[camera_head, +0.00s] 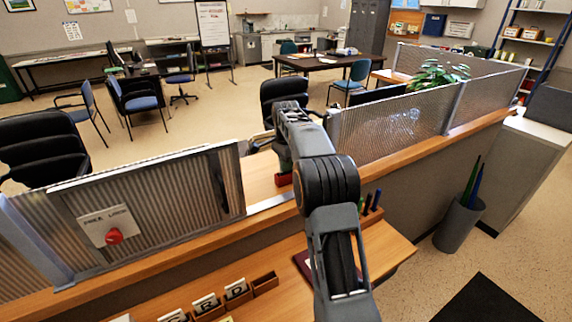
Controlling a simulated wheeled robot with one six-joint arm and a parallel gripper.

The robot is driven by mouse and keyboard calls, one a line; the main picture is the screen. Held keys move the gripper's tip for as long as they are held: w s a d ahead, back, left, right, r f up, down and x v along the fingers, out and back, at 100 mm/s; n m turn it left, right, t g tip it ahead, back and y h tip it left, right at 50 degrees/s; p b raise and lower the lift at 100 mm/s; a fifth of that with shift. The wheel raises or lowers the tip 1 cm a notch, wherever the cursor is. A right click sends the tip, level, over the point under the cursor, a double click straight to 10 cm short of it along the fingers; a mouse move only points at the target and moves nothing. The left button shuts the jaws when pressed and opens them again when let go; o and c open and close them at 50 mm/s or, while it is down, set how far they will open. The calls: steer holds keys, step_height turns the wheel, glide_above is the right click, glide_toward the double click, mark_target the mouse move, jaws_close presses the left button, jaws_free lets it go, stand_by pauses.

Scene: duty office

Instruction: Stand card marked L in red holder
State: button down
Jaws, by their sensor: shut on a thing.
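My arm reaches over the wooden counter, through the gap between the ribbed screens. My gripper (284,165) is at its far end, pointing down, its fingertips mostly hidden by my own arm. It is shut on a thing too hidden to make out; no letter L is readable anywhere. A small red block, which looks like the red holder (283,180), sits on the counter just below my gripper. Whether the held thing touches the holder cannot be told from here.
Wooden holders with letter cards, among them R (205,303) and D (236,290), stand on the lower desk, beside an empty wooden holder (265,282). Ribbed screens (160,205) flank the gap. Dark pens (371,201) stand right of my arm. A grey bin (459,224) is on the floor.

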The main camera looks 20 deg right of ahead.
steer(key=c, duration=1.2)
jaws_free()
step_height(320, 180, up, 14)
steer(key=p, duration=0.3)
step_height(320, 180, down, 7)
steer(key=a+n, duration=0.1)
steer(key=n, duration=0.6)
steer(key=shift+s+a+f+n+t+b, duration=0.6)
steer(key=shift+s+a+n, duration=1.1)
steer(key=shift+s, duration=3.35)
steer(key=shift+s+a+f+n+t+b, duration=0.25)
steer(key=shift+s+a+f+n+t, duration=1.15)
steer(key=shift+s, duration=3.65)
steer(key=shift+s+a+f+n+t+b, duration=0.45)
steer(key=shift+s+a+n, duration=1.5)
steer(key=shift+s, duration=3.1)
